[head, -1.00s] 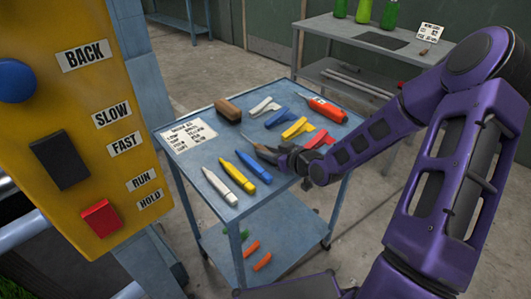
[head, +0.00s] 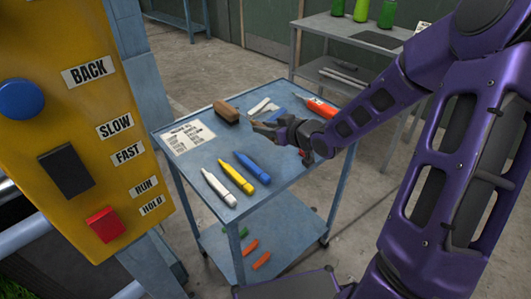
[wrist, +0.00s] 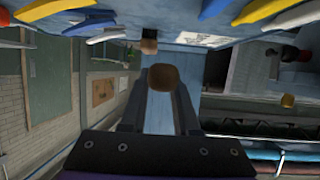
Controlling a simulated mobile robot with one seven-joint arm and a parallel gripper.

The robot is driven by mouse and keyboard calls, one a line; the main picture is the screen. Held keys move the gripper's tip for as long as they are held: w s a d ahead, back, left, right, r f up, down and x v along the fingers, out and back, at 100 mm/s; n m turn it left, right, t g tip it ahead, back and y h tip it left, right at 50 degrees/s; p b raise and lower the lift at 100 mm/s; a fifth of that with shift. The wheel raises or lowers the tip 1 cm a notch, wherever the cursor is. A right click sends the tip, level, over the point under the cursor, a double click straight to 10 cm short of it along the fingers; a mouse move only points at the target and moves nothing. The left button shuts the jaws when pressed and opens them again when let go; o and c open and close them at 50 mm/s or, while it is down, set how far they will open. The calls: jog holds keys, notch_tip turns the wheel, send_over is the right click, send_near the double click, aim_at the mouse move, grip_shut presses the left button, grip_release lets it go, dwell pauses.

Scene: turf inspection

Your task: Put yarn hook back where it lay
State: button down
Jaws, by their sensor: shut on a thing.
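My gripper (head: 264,127) is over the far part of the blue cart (head: 185,168), just right of a brown wooden block (head: 227,112). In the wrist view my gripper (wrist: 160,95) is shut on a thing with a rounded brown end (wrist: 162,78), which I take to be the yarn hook. The rest of it is hidden in that view, and it is too small to make out in the head view. I cannot tell whether it touches the cart top.
White (head: 218,188), yellow (head: 236,174) and blue (head: 252,167) markers lie near the cart's front. A printed card (head: 188,136) lies at the left. A red-orange tool (head: 321,107) lies at the far right. A yellow control panel (head: 85,130) stands left. Cart top is bare between card and markers.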

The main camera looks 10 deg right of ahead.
aim_at(265, 158)
jog(key=shift+f+b, duration=0.3)
jog(key=shift+b, duration=0.3)
jog(key=shift+r+b, duration=0.7)
notch_tip(265, 158, down, 10)
jog(key=b, duration=0.3)
jog(key=shift+r, duration=0.15)
jog(key=shift+f+b, duration=0.2)
jog(key=shift+b, duration=0.15)
jog(key=c, duration=0.7)
grip_release()
jog(key=shift+o, duration=0.2)
jog(key=shift+r, duration=0.1)
